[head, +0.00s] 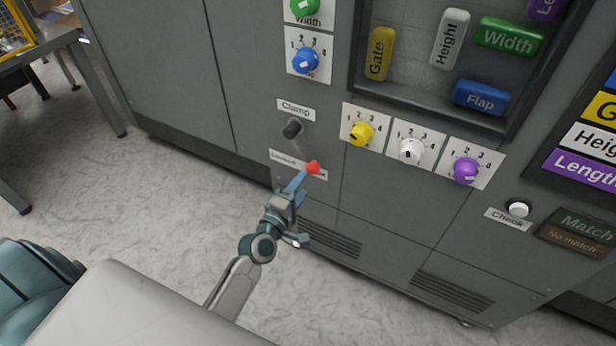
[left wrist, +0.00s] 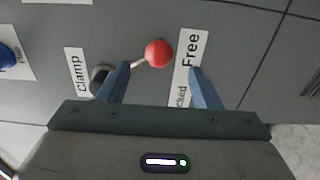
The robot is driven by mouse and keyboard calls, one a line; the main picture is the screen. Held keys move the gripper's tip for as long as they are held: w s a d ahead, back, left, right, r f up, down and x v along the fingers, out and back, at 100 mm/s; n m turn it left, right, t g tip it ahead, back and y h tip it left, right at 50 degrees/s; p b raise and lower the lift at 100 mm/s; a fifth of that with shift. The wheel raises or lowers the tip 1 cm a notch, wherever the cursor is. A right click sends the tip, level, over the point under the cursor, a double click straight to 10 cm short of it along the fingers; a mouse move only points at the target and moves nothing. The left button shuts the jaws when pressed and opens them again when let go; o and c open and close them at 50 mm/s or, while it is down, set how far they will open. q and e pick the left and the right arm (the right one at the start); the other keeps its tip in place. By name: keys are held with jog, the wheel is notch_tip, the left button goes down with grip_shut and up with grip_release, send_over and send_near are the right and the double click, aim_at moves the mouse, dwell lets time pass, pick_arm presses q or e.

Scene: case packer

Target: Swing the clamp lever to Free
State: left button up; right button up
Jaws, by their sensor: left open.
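The clamp lever has a dark hub (head: 292,128) under the Clamp label on the grey cabinet and a red ball knob (head: 313,167). The lever slants down and right, its knob over the right part of the Locked/Free label (head: 284,159). In the left wrist view the red knob (left wrist: 158,53) is beside the word Free (left wrist: 191,48). The word Locked is partly hidden by a finger. My left gripper (head: 301,186) is open, just below the knob. In the left wrist view its fingers (left wrist: 160,76) spread on either side of the lever's line, the knob beyond the tips. My right gripper is not in view.
Yellow (head: 361,134), white (head: 411,151) and purple (head: 465,170) dials sit right of the lever. A blue dial (head: 305,60) is above it. A white Check button (head: 518,209) is further right. A table (head: 40,48) stands at left; the floor before the cabinet is clear.

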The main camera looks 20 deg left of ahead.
pick_arm(q)
jog(key=s, duration=0.2)
jog(key=shift+s+a, duration=0.1)
jog(key=shift+s, duration=0.3)
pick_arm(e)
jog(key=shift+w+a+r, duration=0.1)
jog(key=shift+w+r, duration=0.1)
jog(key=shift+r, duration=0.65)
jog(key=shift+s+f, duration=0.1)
pick_arm(q)
jog(key=shift+f, duration=0.15)
